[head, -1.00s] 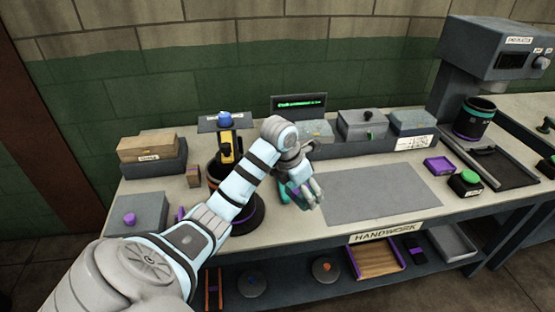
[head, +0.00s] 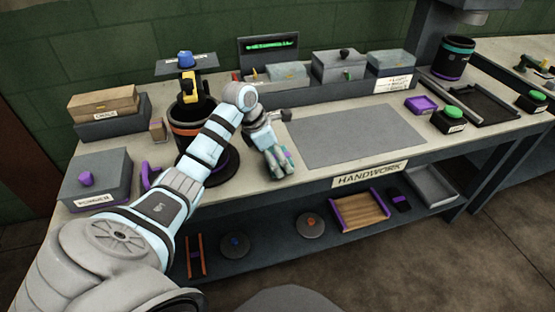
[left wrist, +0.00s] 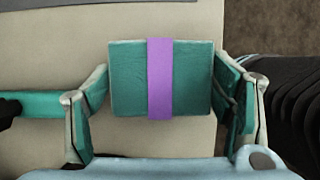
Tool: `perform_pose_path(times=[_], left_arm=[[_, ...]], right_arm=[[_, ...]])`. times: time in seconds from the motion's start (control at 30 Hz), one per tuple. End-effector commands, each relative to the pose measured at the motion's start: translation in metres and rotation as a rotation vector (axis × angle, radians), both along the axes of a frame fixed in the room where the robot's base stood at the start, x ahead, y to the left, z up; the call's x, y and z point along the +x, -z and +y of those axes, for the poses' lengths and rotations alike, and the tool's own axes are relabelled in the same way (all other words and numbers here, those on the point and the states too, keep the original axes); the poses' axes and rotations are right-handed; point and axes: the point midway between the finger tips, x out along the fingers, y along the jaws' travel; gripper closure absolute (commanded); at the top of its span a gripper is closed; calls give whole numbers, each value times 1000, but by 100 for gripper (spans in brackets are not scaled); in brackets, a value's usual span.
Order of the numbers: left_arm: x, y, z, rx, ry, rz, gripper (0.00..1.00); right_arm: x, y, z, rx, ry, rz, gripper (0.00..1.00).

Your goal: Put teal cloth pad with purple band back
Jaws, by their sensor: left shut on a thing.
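The teal cloth pad with a purple band (left wrist: 128,80) is in the left wrist view, held between the two teal-lined fingers of my left gripper (left wrist: 165,95). The band runs across its middle. In the head view my left gripper (head: 279,163) hangs over the bench near its front edge, just left of the grey mat. The pad is hard to make out there among the fingers. The pale bench top shows behind the pad in the wrist view. My right gripper is not in view.
A dark pot with an orange band (head: 188,130) stands left of my left gripper. The grey mat (head: 355,135) is clear. The shelf below holds discs, a wooden tray (head: 360,210) and a purple-banded dark item (head: 400,200).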

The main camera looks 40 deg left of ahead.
Motion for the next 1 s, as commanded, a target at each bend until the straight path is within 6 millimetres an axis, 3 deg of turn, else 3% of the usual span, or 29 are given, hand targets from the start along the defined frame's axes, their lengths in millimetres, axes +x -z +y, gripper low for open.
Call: perform_pose_path(times=[0.33, 0.37, 0.5, 0.83, 1.0], left_arm=[[0, 9, 0, 1, 0, -1, 52], [0, 9, 0, 1, 0, -1, 24], [0, 8, 0, 1, 0, -1, 6], [0, 5, 0, 1, 0, -1, 6], [-7, -21, 7, 4, -1, -4, 6]], right_arm=[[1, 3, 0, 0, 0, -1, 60], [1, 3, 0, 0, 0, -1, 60], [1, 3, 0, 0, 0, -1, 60], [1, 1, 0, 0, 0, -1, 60], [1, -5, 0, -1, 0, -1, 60]])
